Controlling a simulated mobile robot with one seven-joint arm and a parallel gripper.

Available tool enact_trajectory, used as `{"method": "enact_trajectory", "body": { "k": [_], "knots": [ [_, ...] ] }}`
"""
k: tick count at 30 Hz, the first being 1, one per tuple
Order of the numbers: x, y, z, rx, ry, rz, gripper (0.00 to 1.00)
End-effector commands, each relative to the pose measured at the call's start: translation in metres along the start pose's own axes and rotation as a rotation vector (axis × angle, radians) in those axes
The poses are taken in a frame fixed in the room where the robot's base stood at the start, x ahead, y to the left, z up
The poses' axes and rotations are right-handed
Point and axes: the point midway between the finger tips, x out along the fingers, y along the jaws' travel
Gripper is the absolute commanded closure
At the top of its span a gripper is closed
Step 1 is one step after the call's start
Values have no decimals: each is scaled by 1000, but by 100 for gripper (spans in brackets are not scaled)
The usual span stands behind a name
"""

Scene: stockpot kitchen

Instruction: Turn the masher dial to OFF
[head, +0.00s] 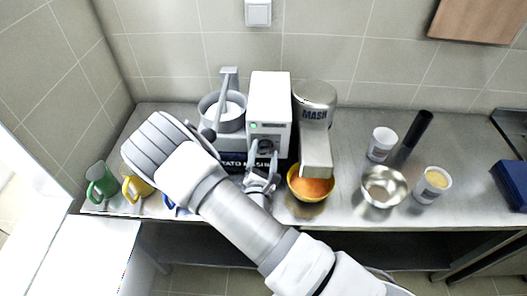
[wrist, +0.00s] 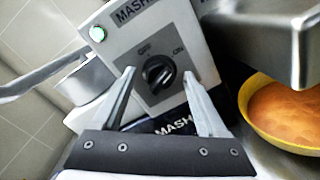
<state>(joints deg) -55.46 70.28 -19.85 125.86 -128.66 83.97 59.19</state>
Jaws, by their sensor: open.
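The potato masher's white control box (head: 270,92) stands on the counter against the tiled wall. Its black dial (wrist: 159,74) is on the front face, with an OFF label to the upper left and an ON label to the upper right. I cannot tell for sure which label the dial points at. A green light (wrist: 97,33) glows on the box. My gripper (wrist: 158,76) is open in front of the dial, one finger to each side in the wrist view, with nothing held. In the head view my gripper (head: 262,180) is before the box, partly hiding its front.
The grey MASH head (head: 315,95) stands right of the box, above an orange-filled yellow bowl (head: 307,194). A pot (head: 225,120) is to the left. Green (head: 101,182) and yellow (head: 135,186) mugs, a steel bowl (head: 384,188) and tubs (head: 382,143) are also on the counter.

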Motion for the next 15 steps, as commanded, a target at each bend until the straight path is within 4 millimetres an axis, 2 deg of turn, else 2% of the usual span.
{"method": "enact_trajectory", "body": {
  "k": [5,15],
  "knots": [
    [0,0,0,0,0,0,26],
    [0,0,0,0,0,0,88]
  ]
}}
